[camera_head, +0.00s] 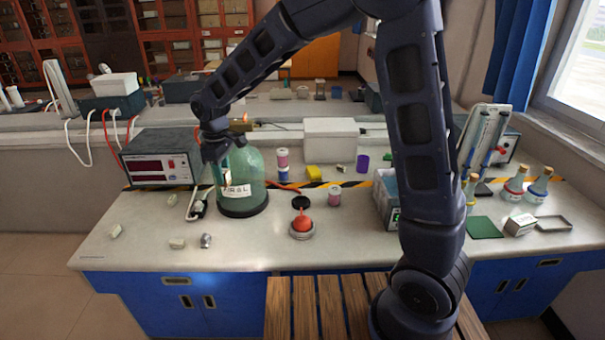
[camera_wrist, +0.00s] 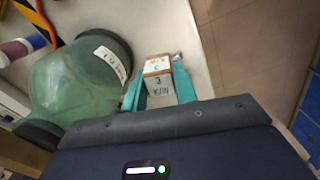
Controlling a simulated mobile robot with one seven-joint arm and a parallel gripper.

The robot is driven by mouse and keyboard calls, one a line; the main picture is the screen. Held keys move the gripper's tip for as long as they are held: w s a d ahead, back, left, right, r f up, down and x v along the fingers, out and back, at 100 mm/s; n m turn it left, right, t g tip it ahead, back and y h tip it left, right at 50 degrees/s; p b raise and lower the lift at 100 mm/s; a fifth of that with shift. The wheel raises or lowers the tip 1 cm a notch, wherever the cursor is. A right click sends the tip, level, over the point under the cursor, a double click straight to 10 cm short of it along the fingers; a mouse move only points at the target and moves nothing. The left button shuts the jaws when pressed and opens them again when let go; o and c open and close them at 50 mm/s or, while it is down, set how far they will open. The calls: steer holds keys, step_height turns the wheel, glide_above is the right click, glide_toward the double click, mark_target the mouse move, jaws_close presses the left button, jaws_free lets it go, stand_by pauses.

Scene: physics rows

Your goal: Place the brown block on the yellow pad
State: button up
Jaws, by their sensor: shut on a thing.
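My gripper (camera_wrist: 158,88) has two teal fingers shut on a small block (camera_wrist: 158,68) with brown edges and pale faces bearing dark lettering. In the head view my gripper (camera_head: 219,172) is at the left side of the green glass dome, and the block cannot be made out there. A small yellow item (camera_head: 313,173) lies on the bench right of the dome, near the striped tape. It may be the yellow pad; its thickness is hard to tell. No other yellow pad is clear.
The green dome (camera_head: 241,177) stands close beside my gripper and also shows in the wrist view (camera_wrist: 75,85). A red-bulbed item (camera_head: 303,225), small cylinders and a purple cup (camera_head: 362,163) stand around the middle. A green pad (camera_head: 484,227) lies at right. The bench's front left holds small pale pieces.

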step_height(320, 180, up, 17)
steer(key=m, duration=1.5)
glide_above(314, 170)
step_height(314, 170, down, 38)
steer(key=shift+w+a+r, duration=0.1)
steer(key=shift+r, duration=0.05)
steer(key=o, duration=0.7)
steer(key=shift+o, duration=1.3)
